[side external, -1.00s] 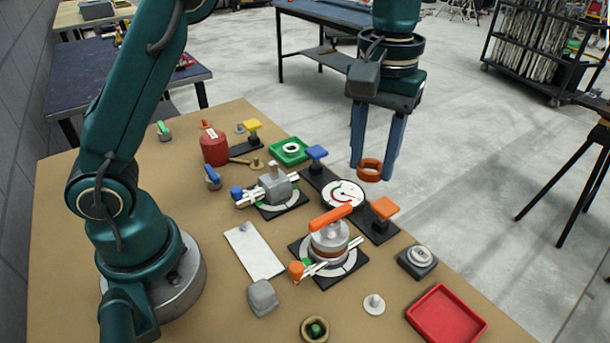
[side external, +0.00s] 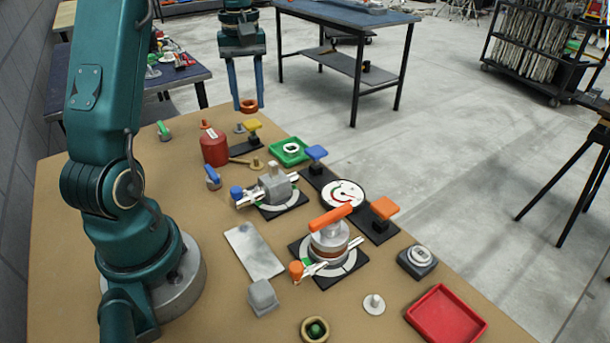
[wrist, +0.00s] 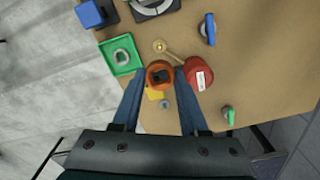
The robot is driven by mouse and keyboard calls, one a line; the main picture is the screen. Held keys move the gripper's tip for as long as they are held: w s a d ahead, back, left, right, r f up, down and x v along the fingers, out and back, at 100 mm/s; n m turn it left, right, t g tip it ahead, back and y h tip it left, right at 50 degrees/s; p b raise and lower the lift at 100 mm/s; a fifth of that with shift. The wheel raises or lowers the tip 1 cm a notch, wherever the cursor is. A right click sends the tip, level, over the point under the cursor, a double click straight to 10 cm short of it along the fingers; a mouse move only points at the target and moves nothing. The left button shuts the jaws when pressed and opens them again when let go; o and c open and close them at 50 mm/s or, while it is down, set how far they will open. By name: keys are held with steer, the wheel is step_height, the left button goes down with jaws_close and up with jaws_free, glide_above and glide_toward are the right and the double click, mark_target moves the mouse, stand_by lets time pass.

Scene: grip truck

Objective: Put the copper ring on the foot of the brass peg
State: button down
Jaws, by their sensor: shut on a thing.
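The copper ring (side external: 249,108) is held between the tips of the two blue fingers of my gripper (side external: 248,103), above the far edge of the table. In the wrist view the ring (wrist: 152,82) sits between the fingertips, with its hole facing the camera. The brass peg (side external: 256,162) stands on a round foot on the table, below and nearer than the ring. It also shows in the wrist view (wrist: 159,45), just above the ring in the picture. Nothing is on the peg that I can see.
A grey peg (side external: 240,128) is near the far edge. A green tray (side external: 289,151) with a pale ring lies to the right. A blue-handled piece (side external: 212,177) is nearer.

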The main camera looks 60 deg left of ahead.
steer(key=shift+f, duration=5.4)
steer(key=shift+f, duration=0.3)
steer(key=shift+d+f, duration=0.1)
steer(key=shift+f, duration=0.15)
steer(key=shift+f, duration=0.9)
steer(key=shift+c, duration=1.8)
jaws_free()
steer(key=shift+o, duration=0.4)
steer(key=shift+o, duration=1.2)
steer(key=shift+r, duration=0.1)
